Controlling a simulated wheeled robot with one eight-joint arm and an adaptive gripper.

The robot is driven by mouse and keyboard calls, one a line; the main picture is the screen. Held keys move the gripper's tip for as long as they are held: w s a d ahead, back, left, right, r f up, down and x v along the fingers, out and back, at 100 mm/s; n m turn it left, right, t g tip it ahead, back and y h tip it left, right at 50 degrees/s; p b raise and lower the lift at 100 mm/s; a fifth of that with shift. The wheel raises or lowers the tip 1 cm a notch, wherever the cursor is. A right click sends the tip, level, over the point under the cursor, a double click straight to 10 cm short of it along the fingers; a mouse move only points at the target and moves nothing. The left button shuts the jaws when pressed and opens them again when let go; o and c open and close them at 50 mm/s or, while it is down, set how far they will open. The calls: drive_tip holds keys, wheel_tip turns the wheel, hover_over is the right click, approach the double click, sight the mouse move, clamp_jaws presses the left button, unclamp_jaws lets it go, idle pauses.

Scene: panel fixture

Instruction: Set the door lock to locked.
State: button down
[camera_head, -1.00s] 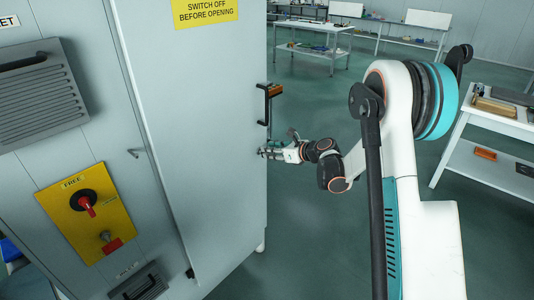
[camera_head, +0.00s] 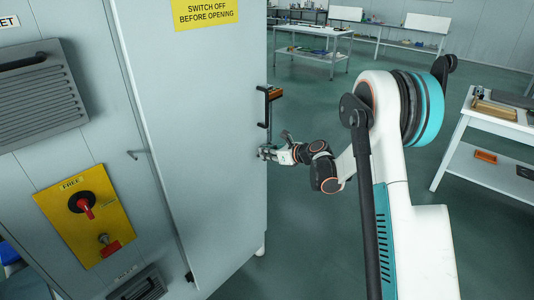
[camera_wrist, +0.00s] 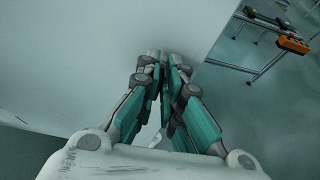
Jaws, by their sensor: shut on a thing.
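The pale grey door (camera_head: 200,130) stands upright, with a black handle (camera_head: 264,107) near its right edge. My gripper (camera_head: 265,152) is at the door face just below this handle, close to the right edge. In the wrist view my gripper (camera_wrist: 165,62) has its fingertips close together against the door panel (camera_wrist: 90,50). It is shut on a small part there, by its place the door lock. The fingers hide this part almost wholly, so its setting cannot be told.
A yellow plate (camera_head: 108,222) marked FREE, with a red-handled rotary switch (camera_head: 82,203), is on the cabinet at the lower left. A vent (camera_head: 40,100) sits above it. A white bench (camera_head: 490,122) stands at the right.

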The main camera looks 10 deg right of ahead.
drive_tip(key=shift+w+d+f+m+g+y+b, duration=0.35)
drive_tip(key=shift+m+y+b, duration=0.8)
drive_tip(key=shift+m, duration=1.1)
drive_tip(key=shift+w+d+f+m+g+y+b, duration=0.15)
drive_tip(key=shift+d+f+m+y+b, duration=0.3)
drive_tip(key=shift+m+y+b, duration=1.2)
drive_tip(key=shift+w+d+f+m+g+y+b, duration=0.1)
drive_tip(key=shift+w+d+f+m+y+b, duration=0.55)
drive_tip(key=shift+m, duration=2.15)
drive_tip(key=shift+s+a+r+y+p, duration=0.15)
drive_tip(key=shift+s+a+y+p, duration=0.15)
drive_tip(key=shift+s+a, duration=0.1)
drive_tip(key=c, duration=1.7)
unclamp_jaws()
drive_tip(key=shift+d, duration=0.1)
